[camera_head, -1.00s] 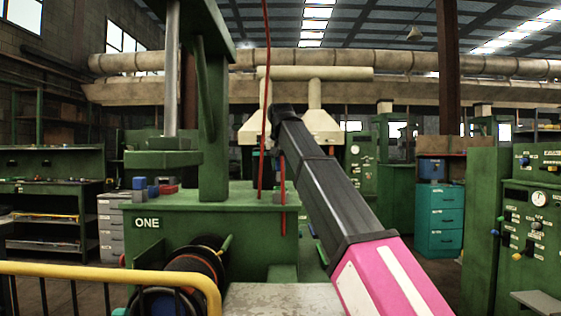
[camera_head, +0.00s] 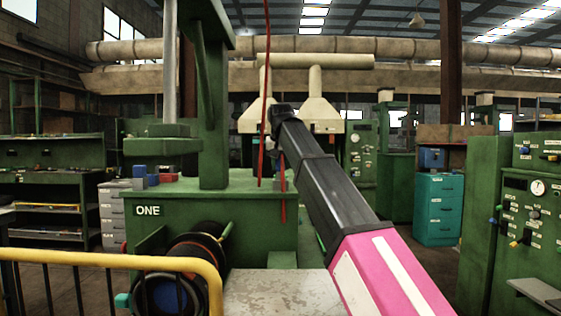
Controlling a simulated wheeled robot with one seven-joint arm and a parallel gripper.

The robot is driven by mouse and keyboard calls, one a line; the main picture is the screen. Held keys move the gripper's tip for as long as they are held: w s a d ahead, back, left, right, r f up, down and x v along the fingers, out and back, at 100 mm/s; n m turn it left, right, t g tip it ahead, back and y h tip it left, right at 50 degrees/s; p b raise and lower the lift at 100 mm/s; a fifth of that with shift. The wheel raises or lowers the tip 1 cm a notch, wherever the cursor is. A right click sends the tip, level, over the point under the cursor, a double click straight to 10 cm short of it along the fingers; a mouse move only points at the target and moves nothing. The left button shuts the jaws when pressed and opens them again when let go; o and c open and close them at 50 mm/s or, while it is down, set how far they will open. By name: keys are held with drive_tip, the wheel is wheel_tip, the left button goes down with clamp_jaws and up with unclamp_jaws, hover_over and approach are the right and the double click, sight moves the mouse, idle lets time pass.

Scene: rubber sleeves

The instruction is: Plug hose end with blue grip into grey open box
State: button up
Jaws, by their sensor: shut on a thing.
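My pink and black arm reaches from the lower right to the middle of the view. My gripper (camera_head: 268,143) is at its far end, small and mostly hidden behind the dark wrist. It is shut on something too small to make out. A short red strip (camera_head: 282,205) hangs just below it against the green machine; I cannot tell whether it is joined to what I hold. I cannot make out a blue grip on a hose end. I cannot pick out a grey open box with certainty.
A green machine (camera_head: 175,222) marked ONE stands in front, with a thin red line (camera_head: 266,60) hanging before it. A dark reel (camera_head: 195,260) and a yellow rail (camera_head: 110,259) are at lower left. A teal drawer cabinet (camera_head: 438,210) and green control panel (camera_head: 530,210) stand right.

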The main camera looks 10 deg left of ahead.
drive_tip(key=shift+f, duration=0.9)
drive_tip(key=shift+f, duration=0.1)
drive_tip(key=o, duration=1.1)
drive_tip(key=shift+c, duration=0.2)
drive_tip(key=v, duration=1)
drive_tip(key=shift+s+r, duration=0.3)
drive_tip(key=shift+s, duration=0.05)
